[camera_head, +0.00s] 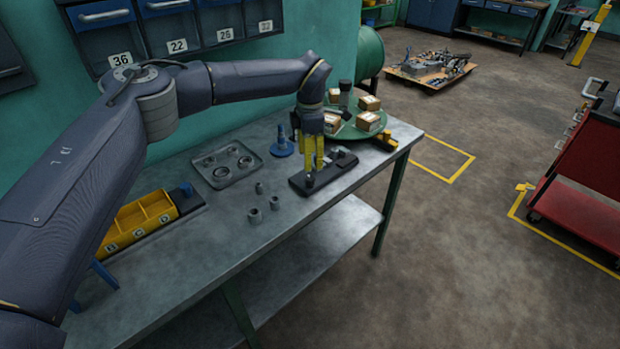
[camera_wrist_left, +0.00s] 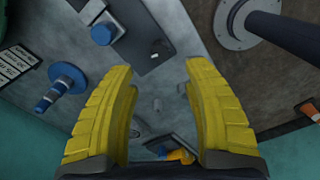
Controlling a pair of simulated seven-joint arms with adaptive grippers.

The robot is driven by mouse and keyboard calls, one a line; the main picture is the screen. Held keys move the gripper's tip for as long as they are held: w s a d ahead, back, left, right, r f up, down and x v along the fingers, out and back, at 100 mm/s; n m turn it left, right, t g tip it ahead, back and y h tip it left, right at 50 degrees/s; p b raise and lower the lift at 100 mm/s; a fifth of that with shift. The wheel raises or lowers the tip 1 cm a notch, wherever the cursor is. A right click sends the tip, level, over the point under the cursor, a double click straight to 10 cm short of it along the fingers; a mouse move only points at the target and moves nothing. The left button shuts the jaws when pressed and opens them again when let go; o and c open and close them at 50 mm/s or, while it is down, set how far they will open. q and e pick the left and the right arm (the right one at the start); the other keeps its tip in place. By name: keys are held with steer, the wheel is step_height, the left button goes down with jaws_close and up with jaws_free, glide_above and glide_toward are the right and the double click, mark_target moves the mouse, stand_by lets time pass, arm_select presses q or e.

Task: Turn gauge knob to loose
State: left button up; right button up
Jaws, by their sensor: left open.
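A flat black device (camera_head: 324,172) with small knobs lies on the bench in the head view. Which knob is the gauge knob I cannot tell, and no "loose" mark is readable. My left gripper (camera_head: 313,159) points down over this device, and its yellow fingers hide part of it. In the left wrist view my gripper (camera_wrist_left: 160,105) is open, with nothing held between the fingers. A dark device with a blue round knob (camera_wrist_left: 103,33) shows beyond the left finger there, apart from it. My right gripper is out of view.
A blue spindle stand (camera_head: 282,145), a grey tray of rings (camera_head: 215,178) and several small sockets stand left of the device. A green round plate (camera_head: 350,130) with small boxes is behind. A yellow bin (camera_head: 142,217) sits at the bench's left.

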mark_target(310, 177)
arm_select(q)
step_height(310, 177, down, 8)
steer(key=shift+f, duration=0.1)
stand_by(0.4)
steer(key=shift+c, duration=0.2)
jaws_close()
